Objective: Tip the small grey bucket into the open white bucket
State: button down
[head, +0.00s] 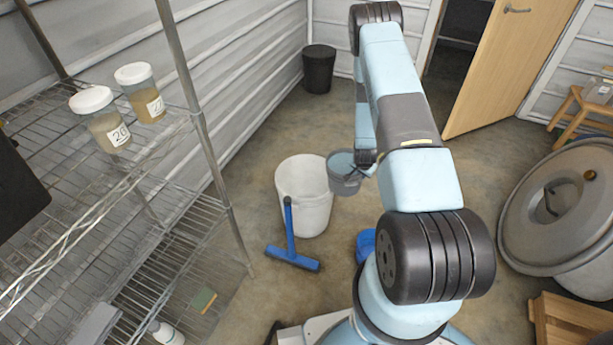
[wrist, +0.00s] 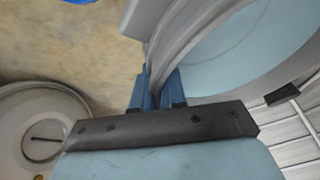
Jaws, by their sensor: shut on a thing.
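The small grey bucket (head: 345,185) is held at the end of my arm, roughly upright, with a pale blue surface showing inside it. My gripper (head: 368,167) is at its right side, partly hidden by my arm. In the wrist view the blue fingers of my gripper (wrist: 158,92) are shut on the wall of the grey bucket (wrist: 185,40). The open white bucket (head: 305,212) stands on the floor just left of the grey bucket, which overlaps its right rim in the head view. I cannot tell the height between them.
A blue squeegee (head: 292,257) is in front of the white bucket, and a blue object (head: 365,244) lies near my base. A wire shelf (head: 175,125) with jars stands left. A large lidded grey bin (head: 560,210) and a wooden crate (head: 572,322) are right. A black bin (head: 319,72) stands behind.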

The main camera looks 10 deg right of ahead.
jog(key=shift+w+a+r+n+g+h, duration=1.5)
jog(key=shift+r+g+h, duration=0.9)
jog(key=shift+r+h, duration=2.4)
jog(key=w+a+f+n+g+h, duration=0.1)
jog(key=w+a+n+g+h, duration=0.2)
jog(key=w+a+h, duration=0.5)
jog(key=shift+s+v, duration=0.35)
jog(key=shift+v, duration=1.7)
jog(key=shift+a+r, duration=0.1)
jog(key=shift+r, duration=0.05)
jog(key=shift+s, duration=0.1)
